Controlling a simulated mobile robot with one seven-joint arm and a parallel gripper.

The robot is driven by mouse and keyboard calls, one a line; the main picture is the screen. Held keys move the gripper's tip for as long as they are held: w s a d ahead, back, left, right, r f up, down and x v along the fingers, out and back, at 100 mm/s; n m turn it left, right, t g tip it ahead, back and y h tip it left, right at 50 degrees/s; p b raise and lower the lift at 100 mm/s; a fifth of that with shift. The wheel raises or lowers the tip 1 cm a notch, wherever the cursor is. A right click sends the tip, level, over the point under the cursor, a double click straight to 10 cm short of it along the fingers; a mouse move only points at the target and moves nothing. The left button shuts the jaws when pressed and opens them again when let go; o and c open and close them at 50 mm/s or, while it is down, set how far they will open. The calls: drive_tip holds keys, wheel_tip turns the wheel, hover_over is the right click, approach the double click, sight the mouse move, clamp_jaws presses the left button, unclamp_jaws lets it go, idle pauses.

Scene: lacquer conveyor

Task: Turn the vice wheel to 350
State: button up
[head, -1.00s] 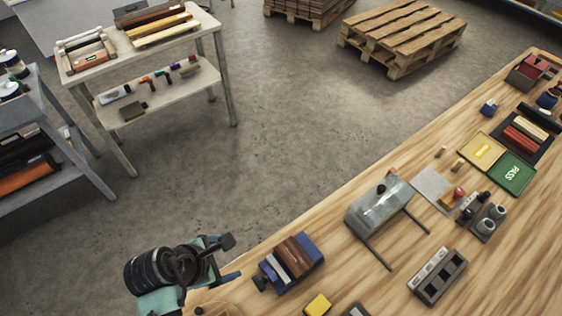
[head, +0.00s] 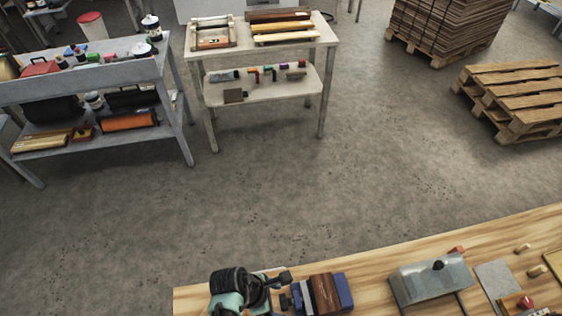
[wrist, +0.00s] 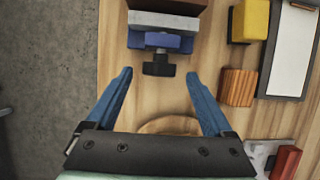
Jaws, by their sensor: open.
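The vice (head: 343,290) is blue and holds a brown block (head: 325,292) at the near edge of the wooden bench. Its dark vice wheel (head: 285,302) is on its left side. In the wrist view the black wheel (wrist: 158,66) sticks out from the blue vice body (wrist: 172,42), with a pale grey jaw behind it. My gripper (wrist: 160,75) is open. Its two blue fingertips stand apart to the left and right of the wheel, with clear gaps and no contact visible. No number or scale on the wheel can be read.
The wrist view shows a yellow block (wrist: 250,20), an orange-brown wooden block (wrist: 238,87) and a clipboard (wrist: 293,50) at right. A round wooden thing (wrist: 170,125) is partly hidden under my gripper. A grey metal box (head: 432,280) stands right of the vice. Floor lies beyond the bench.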

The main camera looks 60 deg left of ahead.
drive_tip(key=shift+x, duration=1.2)
drive_tip(key=shift+c, duration=0.2)
drive_tip(key=c, duration=1.3)
drive_tip(key=shift+d, duration=0.1)
